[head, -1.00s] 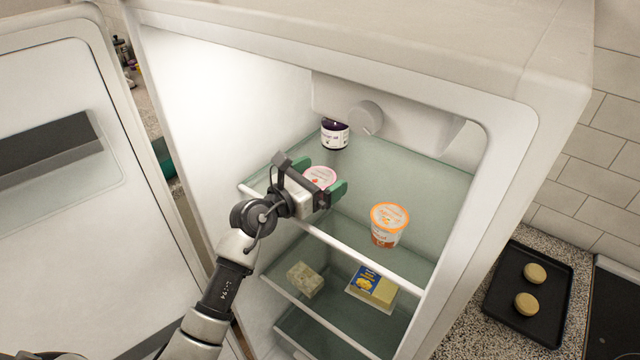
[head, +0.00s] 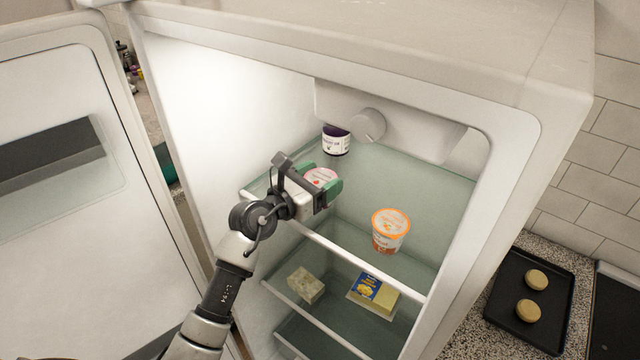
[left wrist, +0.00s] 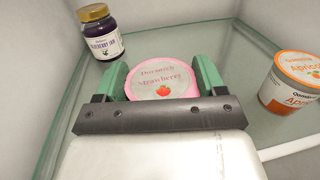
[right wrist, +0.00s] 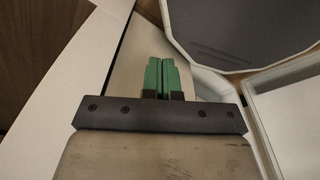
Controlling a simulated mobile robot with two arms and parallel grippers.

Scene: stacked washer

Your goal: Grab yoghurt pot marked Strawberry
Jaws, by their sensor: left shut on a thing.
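The strawberry yoghurt pot (head: 320,177) has a pink-rimmed lid and stands on the fridge's top glass shelf. In the left wrist view its lid (left wrist: 160,80) reads "Strawberry". My left gripper (head: 322,186) is shut on the pot, with one green finger on each side of it. The pot's lower body is mostly hidden by the gripper. My right gripper (right wrist: 161,78) shows only in the right wrist view. Its green fingers are together with nothing between them, away from the shelf.
An orange-lidded apricot pot (head: 390,230) stands to the right on the same shelf. A blueberry jam jar (head: 336,140) stands behind. Butter (head: 374,292) and a pale block (head: 305,285) lie on the shelf below. The fridge door (head: 70,220) is open at left.

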